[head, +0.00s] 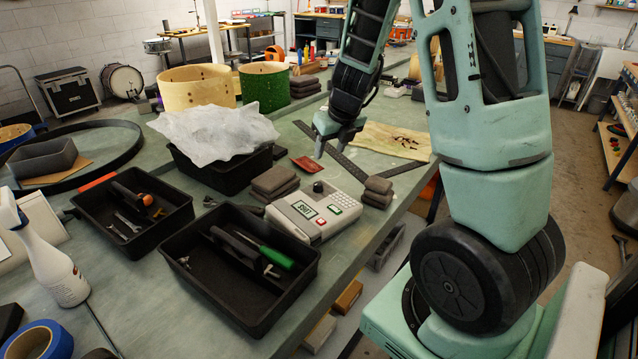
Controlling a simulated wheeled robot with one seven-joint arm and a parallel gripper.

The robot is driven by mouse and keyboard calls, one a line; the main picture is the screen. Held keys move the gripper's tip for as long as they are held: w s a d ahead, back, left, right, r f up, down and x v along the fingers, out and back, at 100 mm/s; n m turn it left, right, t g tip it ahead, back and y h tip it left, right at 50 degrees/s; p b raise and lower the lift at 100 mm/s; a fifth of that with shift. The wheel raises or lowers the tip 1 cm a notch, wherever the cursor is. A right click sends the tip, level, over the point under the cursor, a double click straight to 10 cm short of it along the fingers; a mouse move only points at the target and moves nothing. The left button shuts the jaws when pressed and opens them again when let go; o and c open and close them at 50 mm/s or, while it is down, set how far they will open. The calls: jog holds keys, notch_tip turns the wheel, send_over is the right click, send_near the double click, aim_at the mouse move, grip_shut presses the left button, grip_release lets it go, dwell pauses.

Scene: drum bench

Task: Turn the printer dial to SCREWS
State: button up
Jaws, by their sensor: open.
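The printer (300,222) is a pale grey box on the bench. It has a small black dial (319,187) at its back, a green-lit display (305,209), and a green and a red button on top. The display text and the dial's pointing direction are too small to read surely. My gripper (334,148) is open and empty, pointing down above the bench behind the printer. It is apart from the dial, a little beyond it and to its right.
Grey pads (274,182) are stacked left of the printer, and more pads (377,190) right of it. Black trays (284,312) with tools sit in front and left. A metal square (352,170) and a red packet (307,164) lie behind the printer.

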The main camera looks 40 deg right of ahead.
aim_at(318, 183)
jog(key=b+x, duration=0.3)
jog(key=x, duration=1.1)
jog(key=shift+w+f+b, duration=0.15)
jog(key=shift+f+b, duration=0.2)
jog(key=shift+b, duration=0.05)
jog(key=shift+c, duration=0.3)
jog(key=c, duration=0.9)
